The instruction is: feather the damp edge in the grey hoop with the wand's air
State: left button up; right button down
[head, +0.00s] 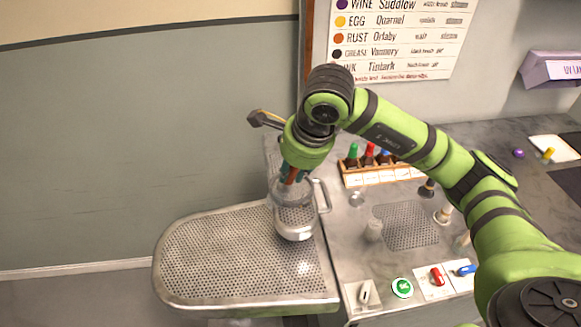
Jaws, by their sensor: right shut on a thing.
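My right gripper (291,178) points down over the small raised perforated metal pad (296,229) at the right end of the board. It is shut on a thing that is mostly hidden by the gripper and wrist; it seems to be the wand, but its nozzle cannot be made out. I cannot make out the grey hoop or a damp edge at this size; the area under the gripper is cluttered with clear and metal shapes. My left gripper is not in view.
The large perforated metal board (235,255) is bare. A dark bracket-like piece (265,119) sticks out behind my wrist. A rack of colour-capped bottles (372,172) stands on the grey counter, with a green button (402,288) and red and blue levers at the front.

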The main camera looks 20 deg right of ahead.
jog(key=shift+s+d+b, duration=0.45)
jog(key=shift+s+d, duration=0.35)
jog(key=shift+s, duration=0.05)
jog(key=shift+d, duration=0.1)
jog(key=shift+s+d+b, duration=0.15)
jog(key=shift+d+b, duration=0.15)
jog(key=shift+d, duration=0.25)
jog(key=shift+s+d+b, duration=0.15)
jog(key=shift+d+b, duration=0.15)
jog(key=shift+d, duration=0.25)
jog(key=shift+w+d+b, duration=0.65)
jog(key=shift+w+d, duration=0.95)
jog(key=shift+d, duration=0.15)
jog(key=shift+r, duration=0.1)
